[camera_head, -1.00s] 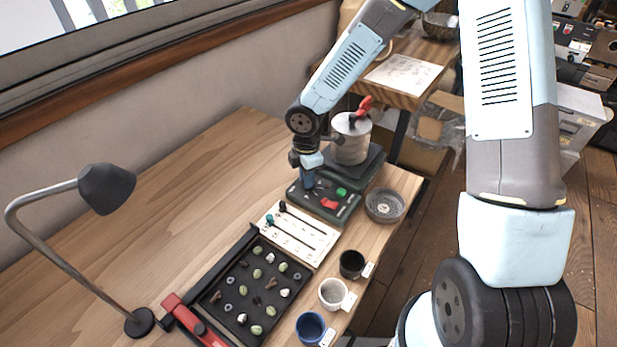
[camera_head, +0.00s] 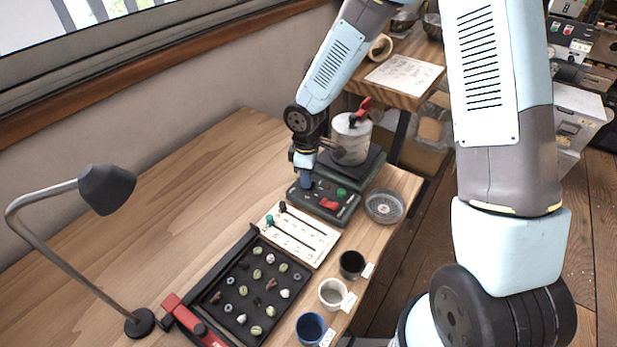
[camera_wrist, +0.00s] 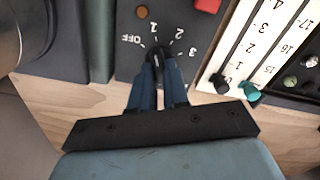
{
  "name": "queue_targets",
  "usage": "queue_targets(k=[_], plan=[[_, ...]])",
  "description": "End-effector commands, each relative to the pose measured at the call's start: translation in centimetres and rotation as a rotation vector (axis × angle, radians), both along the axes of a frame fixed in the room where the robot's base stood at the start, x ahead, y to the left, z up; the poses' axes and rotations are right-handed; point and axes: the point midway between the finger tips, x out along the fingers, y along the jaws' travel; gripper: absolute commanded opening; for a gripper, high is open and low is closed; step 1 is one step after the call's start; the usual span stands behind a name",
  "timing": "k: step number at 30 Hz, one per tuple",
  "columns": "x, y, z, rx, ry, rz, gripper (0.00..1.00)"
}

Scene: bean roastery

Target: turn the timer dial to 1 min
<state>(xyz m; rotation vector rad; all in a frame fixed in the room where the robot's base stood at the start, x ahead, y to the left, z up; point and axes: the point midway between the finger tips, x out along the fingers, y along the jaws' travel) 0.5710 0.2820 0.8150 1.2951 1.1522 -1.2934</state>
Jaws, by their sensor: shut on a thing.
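The timer dial (camera_wrist: 157,57) is a small black knob on a dark panel, with OFF, 1, 2 and 3 printed around it. In the wrist view my gripper (camera_wrist: 158,74) is shut on the dial, its blue fingers on either side. The knob points roughly toward the 1, but the fingers partly cover it and its exact setting is hard to tell. In the head view my gripper (camera_head: 305,185) comes down on the left end of the dark green control box (camera_head: 347,212), and the dial is hidden there.
The box carries a red button (camera_head: 328,206) and a green one (camera_head: 341,193). A metal canister (camera_head: 350,140) stands behind, a round dish (camera_head: 384,205) to the right. A white slider board (camera_head: 322,258), a black bean tray (camera_head: 232,318) and several cups lie in front.

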Motion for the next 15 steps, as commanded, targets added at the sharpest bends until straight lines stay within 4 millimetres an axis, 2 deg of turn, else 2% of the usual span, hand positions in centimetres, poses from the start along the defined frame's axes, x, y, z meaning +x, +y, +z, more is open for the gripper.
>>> queue_targets(k=[1,15], plan=[[-0.57,0.06,-0.24,-0.003,0.009,-0.011,0.0],[-0.6,0.06,-0.25,-0.004,0.012,-0.064,0.0]])
